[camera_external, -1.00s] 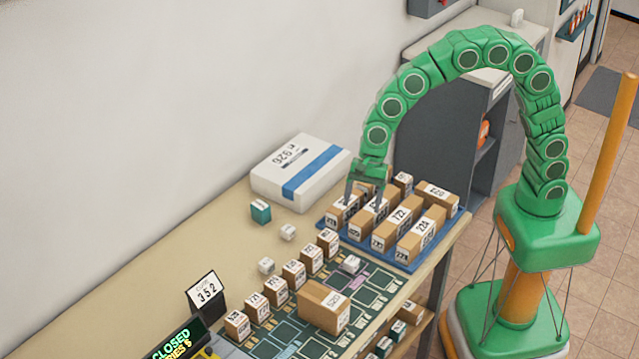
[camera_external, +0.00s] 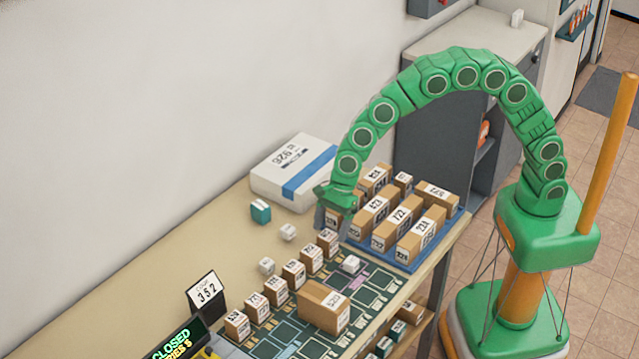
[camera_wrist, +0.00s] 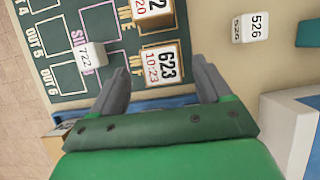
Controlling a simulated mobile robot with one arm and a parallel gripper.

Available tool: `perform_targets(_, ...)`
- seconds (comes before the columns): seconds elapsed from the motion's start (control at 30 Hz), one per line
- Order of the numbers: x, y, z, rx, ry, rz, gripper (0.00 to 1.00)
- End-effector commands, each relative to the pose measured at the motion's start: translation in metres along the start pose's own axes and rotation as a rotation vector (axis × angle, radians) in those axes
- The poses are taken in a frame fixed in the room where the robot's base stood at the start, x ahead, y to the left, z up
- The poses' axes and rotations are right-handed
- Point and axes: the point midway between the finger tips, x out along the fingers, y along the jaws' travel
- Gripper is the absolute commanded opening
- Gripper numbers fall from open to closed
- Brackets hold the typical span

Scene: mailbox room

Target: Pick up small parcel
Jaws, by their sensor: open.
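My gripper (camera_external: 333,212) hangs open between the blue tray's left end and the row of small cardboard parcels. In the wrist view its two fingers (camera_wrist: 160,80) are apart and empty. A small parcel marked 623 (camera_wrist: 163,65) shows in the picture between the fingertips, on the dark sorting mat (camera_wrist: 65,22); the height gap cannot be told. A small white parcel marked 526 (camera_wrist: 250,28) lies to the right, and one marked 722 (camera_wrist: 93,55) to the left on the mat. The frames do not show which small parcel the task means.
The blue tray (camera_external: 452,228) of cardboard boxes stands right of my gripper. A large white box (camera_external: 290,165) and a teal box (camera_external: 261,212) stand near the wall. A larger carton (camera_external: 323,307) sits on the mat.

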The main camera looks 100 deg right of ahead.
Motion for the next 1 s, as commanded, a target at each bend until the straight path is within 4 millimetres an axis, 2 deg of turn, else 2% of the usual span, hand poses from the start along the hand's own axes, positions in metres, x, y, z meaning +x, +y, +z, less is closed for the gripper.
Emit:
perform_targets(0.4, 0.043, -0.001, 0.003, -0.002, 0.0, 0.001, 0.78)
perform_targets(0.7, 0.048, -0.002, 0.002, -0.001, 0.0, 0.0, 0.78)
perform_targets(0.77, 0.048, -0.002, 0.002, -0.001, -0.001, 0.0, 0.7)
perform_targets(1.0, 0.048, -0.002, 0.002, -0.001, 0.0, 0.0, 0.33)
